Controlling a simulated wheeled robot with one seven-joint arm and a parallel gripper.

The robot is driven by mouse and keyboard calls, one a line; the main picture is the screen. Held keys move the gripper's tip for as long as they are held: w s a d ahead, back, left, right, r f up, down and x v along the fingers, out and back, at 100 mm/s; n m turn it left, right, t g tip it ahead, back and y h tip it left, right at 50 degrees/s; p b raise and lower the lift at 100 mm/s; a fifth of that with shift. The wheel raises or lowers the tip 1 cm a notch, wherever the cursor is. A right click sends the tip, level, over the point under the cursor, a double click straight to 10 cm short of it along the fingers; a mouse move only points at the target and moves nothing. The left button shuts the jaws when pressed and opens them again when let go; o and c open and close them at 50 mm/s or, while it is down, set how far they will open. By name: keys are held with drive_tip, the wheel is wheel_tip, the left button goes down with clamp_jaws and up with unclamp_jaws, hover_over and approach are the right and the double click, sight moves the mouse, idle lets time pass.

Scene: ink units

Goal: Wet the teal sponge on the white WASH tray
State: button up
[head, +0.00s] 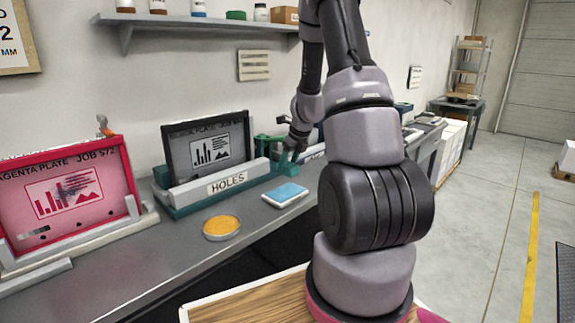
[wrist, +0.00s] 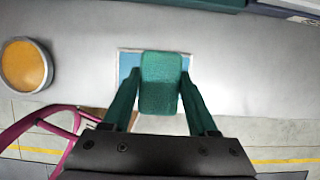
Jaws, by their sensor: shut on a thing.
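My gripper (wrist: 160,78) is shut on the teal sponge (wrist: 160,92), a rounded block between the two green fingers in the wrist view. The white tray (wrist: 121,50) with a blue surface lies beyond the sponge, which hides its middle. In the head view the tray (head: 287,194) lies on the grey bench with nothing on it, and my gripper (head: 290,152) is above bench level, partly lost among green parts. The sponge appears apart from the tray. I cannot read a WASH label.
A round dish with an orange pad (head: 222,227) lies left of the tray. A magenta plate (head: 70,190) stands at far left. A shelf (head: 190,22) hangs above the bench.

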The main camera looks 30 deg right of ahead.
sight(283, 191)
drive_tip(key=shift+s+a, duration=0.15)
drive_tip(key=shift+a, duration=0.15)
drive_tip(key=shift+a+f, duration=0.1)
drive_tip(key=shift+f, duration=2.95)
drive_tip(key=shift+f, duration=0.55)
drive_tip(key=shift+r, duration=3.55)
